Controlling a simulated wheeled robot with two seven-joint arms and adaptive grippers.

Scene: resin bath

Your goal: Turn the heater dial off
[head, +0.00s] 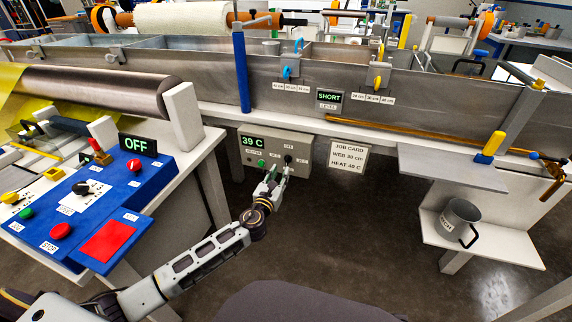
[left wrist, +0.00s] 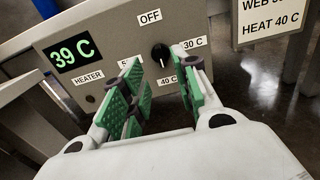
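The grey heater box (head: 268,152) hangs below the steel bath, its display reading 39 C. Its black dial (left wrist: 160,54) sits on the front face, with labels OFF above, 30 C at right, 40 C below and a partly hidden one at left. A white mark on the knob appears to point down toward 40 C. The dial also shows small in the head view (head: 288,158). My left gripper (left wrist: 158,98) is open and empty, its green-padded fingers apart in front of and below the dial, not touching it. My right gripper is not in view.
A job card (head: 347,157) reading WEB 30 cm, HEAT 40 C hangs right of the box. The blue control panel (head: 150,190) with an OFF display stands at left. A metal cup (head: 459,222) sits on a low shelf at right. Open floor lies in front of the box.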

